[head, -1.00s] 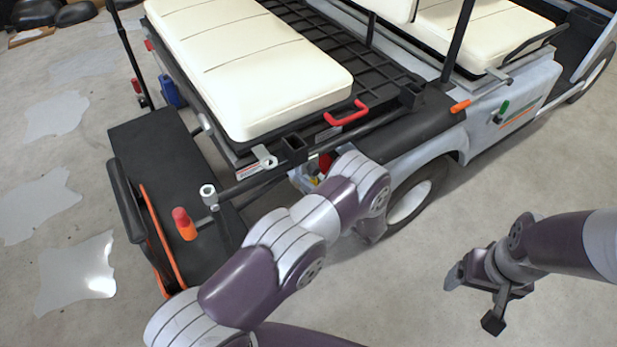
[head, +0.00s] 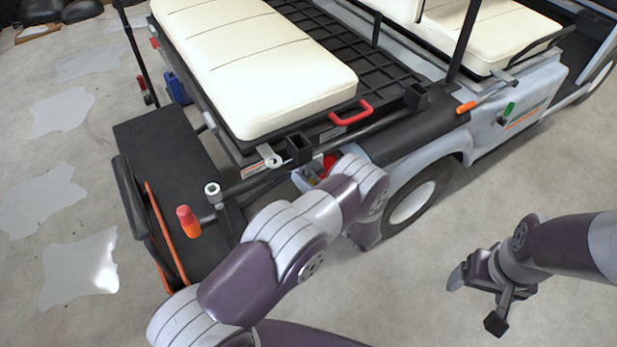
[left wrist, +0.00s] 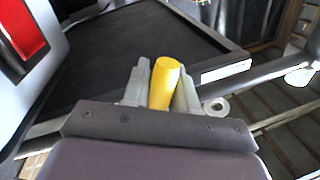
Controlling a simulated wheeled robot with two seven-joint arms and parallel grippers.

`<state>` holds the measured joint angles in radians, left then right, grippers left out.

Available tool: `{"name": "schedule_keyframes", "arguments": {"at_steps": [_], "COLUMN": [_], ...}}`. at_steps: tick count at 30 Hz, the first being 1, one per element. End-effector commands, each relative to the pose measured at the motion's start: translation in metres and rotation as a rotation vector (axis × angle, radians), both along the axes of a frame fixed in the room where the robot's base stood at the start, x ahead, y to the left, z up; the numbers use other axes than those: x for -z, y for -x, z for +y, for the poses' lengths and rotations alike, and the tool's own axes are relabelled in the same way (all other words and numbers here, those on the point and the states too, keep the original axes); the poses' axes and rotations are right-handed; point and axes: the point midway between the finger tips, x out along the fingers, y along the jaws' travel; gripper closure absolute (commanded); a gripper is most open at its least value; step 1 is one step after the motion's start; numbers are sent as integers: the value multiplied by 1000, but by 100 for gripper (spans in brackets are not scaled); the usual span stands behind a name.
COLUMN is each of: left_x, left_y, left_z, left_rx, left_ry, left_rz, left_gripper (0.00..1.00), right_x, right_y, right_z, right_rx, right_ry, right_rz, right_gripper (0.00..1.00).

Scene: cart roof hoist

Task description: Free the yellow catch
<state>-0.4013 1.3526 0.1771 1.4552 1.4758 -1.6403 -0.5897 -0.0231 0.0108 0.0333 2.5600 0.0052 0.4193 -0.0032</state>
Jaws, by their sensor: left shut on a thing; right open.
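The yellow catch (left wrist: 164,80) shows in the left wrist view as a short yellow cylinder. My left gripper (left wrist: 158,92) is shut on it, with one grey finger on each side. In the head view my left arm reaches to the cart's rear corner, and its own links hide the left gripper there. My right gripper (head: 478,300) is open and empty, over bare floor to the right of the cart.
The cart's cream seat (head: 255,65) has a red handle (head: 351,112) at its corner. A black rear step (head: 165,150) carries a red-orange knob (head: 188,221). A red light (left wrist: 22,28) is beside the left gripper. The floor around my right gripper is clear.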

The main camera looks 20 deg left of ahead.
Motion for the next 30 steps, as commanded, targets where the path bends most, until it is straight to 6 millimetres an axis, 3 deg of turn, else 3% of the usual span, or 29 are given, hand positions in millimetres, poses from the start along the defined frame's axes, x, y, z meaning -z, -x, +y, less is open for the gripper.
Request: {"name": "schedule_keyframes", "arguments": {"at_steps": [12,26,27,29,30], "left_x": [-5,-6,-6,-6,-6], "left_y": [5,6,6,6,6], "left_z": [4,4,4,4,4], "left_rx": [0,0,0,0,0], "left_ry": [-102,-111,-111,-111,-111], "left_rz": [129,141,141,141,141], "left_gripper": [100,100,70,52,52], "right_x": [-4,-4,-4,-4,-4], "right_y": [0,0,0,0,0], "right_z": [0,0,0,0,0], "right_rx": [0,0,0,0,0], "right_ry": [0,0,0,0,0], "right_rz": [0,0,0,0,0], "right_gripper": [17,17,17,17,17]}}
